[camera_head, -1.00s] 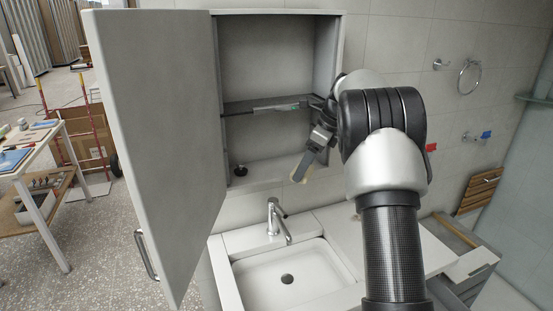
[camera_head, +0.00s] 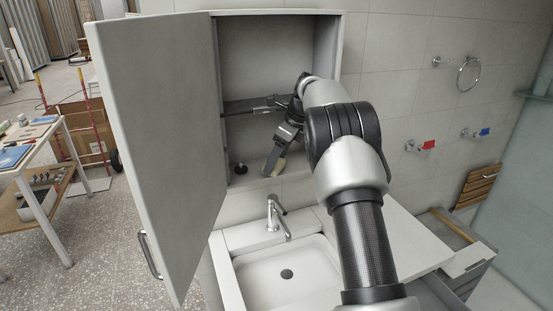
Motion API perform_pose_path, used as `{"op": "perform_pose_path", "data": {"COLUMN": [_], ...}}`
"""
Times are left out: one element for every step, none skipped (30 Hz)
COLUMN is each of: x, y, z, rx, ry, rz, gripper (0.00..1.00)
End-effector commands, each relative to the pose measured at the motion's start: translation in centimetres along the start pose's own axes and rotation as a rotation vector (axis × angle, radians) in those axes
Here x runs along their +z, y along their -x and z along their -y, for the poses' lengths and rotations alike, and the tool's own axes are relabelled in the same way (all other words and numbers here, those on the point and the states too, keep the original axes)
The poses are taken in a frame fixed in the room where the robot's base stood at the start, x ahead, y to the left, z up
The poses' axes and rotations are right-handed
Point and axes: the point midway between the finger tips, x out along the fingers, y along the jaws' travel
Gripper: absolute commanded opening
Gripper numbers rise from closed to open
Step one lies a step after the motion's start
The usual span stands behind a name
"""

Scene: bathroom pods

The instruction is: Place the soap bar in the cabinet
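The open wall cabinet (camera_head: 333,45) hangs above the sink, with a shelf across its middle. Its large grey door (camera_head: 160,130) stands swung out to the left. My gripper (camera_head: 274,164) reaches into the lower compartment, tilted downward, near the cabinet floor. It is shut on the soap bar (camera_head: 281,167), a small beige piece showing at the fingertips. The fingers hide part of the soap bar, and I cannot tell whether it touches the cabinet floor.
A small dark object (camera_head: 240,169) stands on the cabinet floor left of my gripper. The shelf (camera_head: 240,107) lies close above my wrist. A faucet (camera_head: 276,216) and sink (camera_head: 290,275) are below.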

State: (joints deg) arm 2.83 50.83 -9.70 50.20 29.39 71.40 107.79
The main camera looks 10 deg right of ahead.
Motion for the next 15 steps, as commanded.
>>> {"op": "perform_pose_path", "data": {"x": [-0.03, -0.07, -0.10, -0.09, -0.10, -0.10, -0.11, -0.11, -0.11, -0.11, -0.12, -0.12, -0.12, -0.12, -0.08], "y": [-0.10, -0.18, -0.22, -0.20, -0.21, -0.21, -0.21, -0.21, -0.21, -0.21, -0.21, -0.21, -0.21, -0.19, -0.11], "z": [-0.01, -0.02, -0.01, -0.01, -0.01, -0.01, -0.01, -0.01, -0.01, -0.01, -0.01, 0.00, 0.00, 0.00, 0.00], "rx": [0.000, 0.001, 0.001, 0.000, 0.001, 0.001, 0.001, 0.001, 0.001, 0.001, 0.001, 0.001, 0.001, 0.000, 0.000], "ry": [0.000, 0.000, 0.000, 0.000, 0.000, 0.000, 0.000, 0.000, 0.000, 0.000, 0.000, 0.000, 0.000, 0.000, 0.000], "rz": [0.000, 0.000, 0.000, 0.000, 0.000, 0.000, 0.000, 0.000, 0.000, 0.000, 0.000, 0.000, 0.000, 0.000, 0.000], "gripper": [0.42, 0.42, 0.69, 0.74, 0.79, 0.85, 0.85, 0.85, 0.85, 0.85, 0.85, 0.85, 0.85, 0.85, 0.85]}}
